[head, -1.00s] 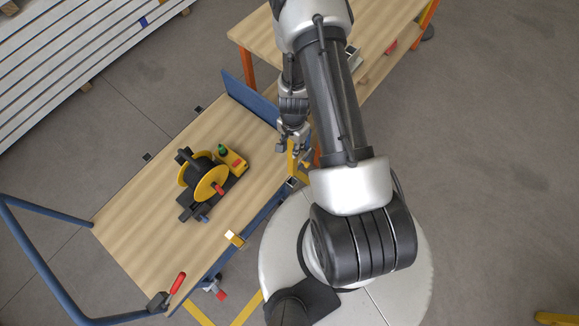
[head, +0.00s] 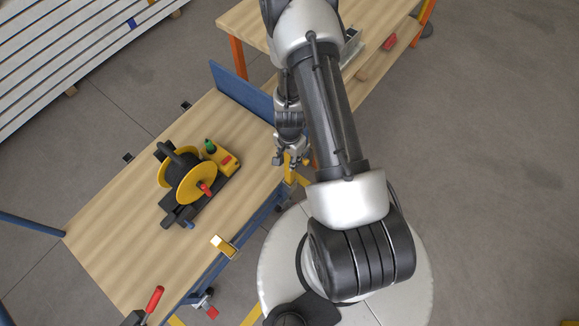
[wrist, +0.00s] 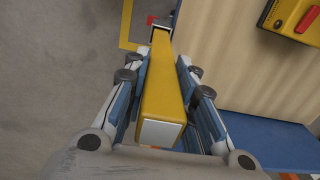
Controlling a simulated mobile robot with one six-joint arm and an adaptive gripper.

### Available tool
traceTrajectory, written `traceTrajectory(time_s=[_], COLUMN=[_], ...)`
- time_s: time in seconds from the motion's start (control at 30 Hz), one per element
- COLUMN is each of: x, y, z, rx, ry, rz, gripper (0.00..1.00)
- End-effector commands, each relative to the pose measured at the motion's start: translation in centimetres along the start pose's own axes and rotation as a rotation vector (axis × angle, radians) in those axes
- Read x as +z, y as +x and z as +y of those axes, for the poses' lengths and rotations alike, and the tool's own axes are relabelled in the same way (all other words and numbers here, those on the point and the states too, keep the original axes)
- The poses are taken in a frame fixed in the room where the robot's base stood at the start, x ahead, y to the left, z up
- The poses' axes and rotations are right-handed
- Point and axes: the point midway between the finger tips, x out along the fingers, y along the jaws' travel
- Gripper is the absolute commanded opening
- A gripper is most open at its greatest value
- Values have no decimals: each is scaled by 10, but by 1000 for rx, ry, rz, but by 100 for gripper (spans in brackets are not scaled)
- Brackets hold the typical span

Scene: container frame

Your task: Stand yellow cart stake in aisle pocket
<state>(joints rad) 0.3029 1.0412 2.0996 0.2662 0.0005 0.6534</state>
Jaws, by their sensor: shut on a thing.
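My gripper (wrist: 160,100) is shut on the yellow cart stake (wrist: 162,85), whose pale square end faces the wrist camera. The stake runs down and away between the blue finger pads. Its far end meets a small pale-rimmed pocket (wrist: 161,24) at the cart's edge; I cannot tell whether the tip is inside or just above. In the head view my gripper (head: 290,158) is at the aisle edge of the cart, near the blue end board. A bit of the held yellow stake (head: 290,175) shows below it; the pocket there is hidden.
A blue end board (head: 243,98) is close to my gripper. A wooden table (head: 250,22) stands behind.

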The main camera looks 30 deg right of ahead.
Motion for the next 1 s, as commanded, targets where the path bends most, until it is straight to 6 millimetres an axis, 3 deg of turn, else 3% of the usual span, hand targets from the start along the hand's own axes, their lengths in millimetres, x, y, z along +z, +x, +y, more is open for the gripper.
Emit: traceTrajectory(time_s=[0.3, 0.77, 0.8, 1.0], x=[0, 0, 0, 0], y=[40, 44, 43, 42], z=[0, 0, 0, 0], rx=[0, 0, 0, 0], ry=[0, 0, 0, 0], rz=[0, 0, 0, 0], gripper=[0, 0, 27, 40])
